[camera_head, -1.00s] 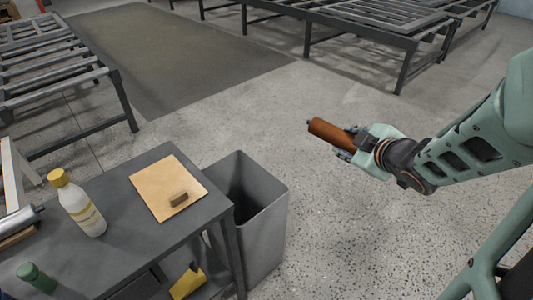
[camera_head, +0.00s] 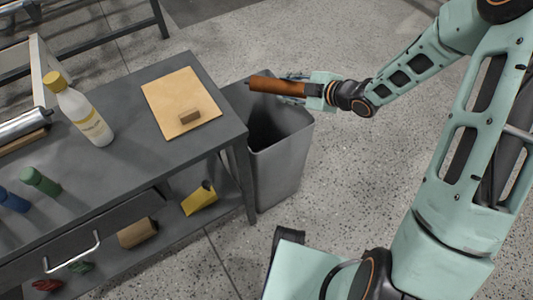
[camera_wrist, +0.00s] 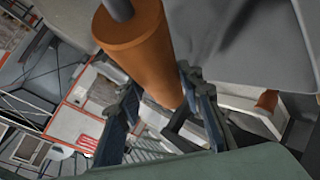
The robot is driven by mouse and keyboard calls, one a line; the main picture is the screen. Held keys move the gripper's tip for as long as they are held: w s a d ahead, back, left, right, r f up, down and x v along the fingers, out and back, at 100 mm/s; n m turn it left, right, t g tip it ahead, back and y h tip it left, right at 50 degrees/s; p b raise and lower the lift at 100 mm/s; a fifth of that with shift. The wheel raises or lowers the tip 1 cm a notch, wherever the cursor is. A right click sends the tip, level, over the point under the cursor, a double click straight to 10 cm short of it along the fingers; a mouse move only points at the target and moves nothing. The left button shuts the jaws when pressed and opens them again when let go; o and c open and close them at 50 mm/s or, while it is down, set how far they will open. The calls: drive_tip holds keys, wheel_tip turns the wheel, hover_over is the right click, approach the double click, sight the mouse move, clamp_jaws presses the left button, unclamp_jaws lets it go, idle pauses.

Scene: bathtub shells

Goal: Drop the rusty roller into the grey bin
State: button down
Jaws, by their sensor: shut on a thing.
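The rusty roller (camera_head: 277,86) is an orange-brown cylinder with a dark stub at its end. My gripper (camera_head: 300,89) is shut on it and holds it roughly level, over the far part of the open grey bin (camera_head: 281,163) in the head view. The bin stands on the floor at the right end of the workbench, and its inside looks dark. In the wrist view the roller (camera_wrist: 140,45) reaches up and away from between the fingers of my gripper (camera_wrist: 160,115). How high the roller is above the rim I cannot tell exactly.
The grey workbench (camera_head: 117,160) stands left of the bin. On it are a tan board (camera_head: 165,97) with a small brown block (camera_head: 190,117), a white bottle with a yellow cap (camera_head: 82,113), and a green bottle (camera_head: 40,182). Speckled floor is free right of the bin.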

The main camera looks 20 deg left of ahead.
sight(274, 93)
drive_tip(key=shift+n+g, duration=0.5)
drive_tip(key=a, duration=0.1)
drive_tip(key=a+f, duration=0.1)
drive_tip(key=s+a+f, duration=0.1)
drive_tip(key=a, duration=0.1)
drive_tip(key=shift+a+f+b, duration=0.3)
drive_tip(key=shift+a+b, duration=0.05)
wheel_tip(274, 93, down, 6)
drive_tip(key=b, duration=0.4)
drive_tip(key=shift+r, duration=0.25)
drive_tip(key=c, duration=1.3)
unclamp_jaws()
drive_tip(key=shift+o, duration=0.2)
drive_tip(key=shift+s+d, duration=0.1)
drive_tip(key=v, duration=1.2)
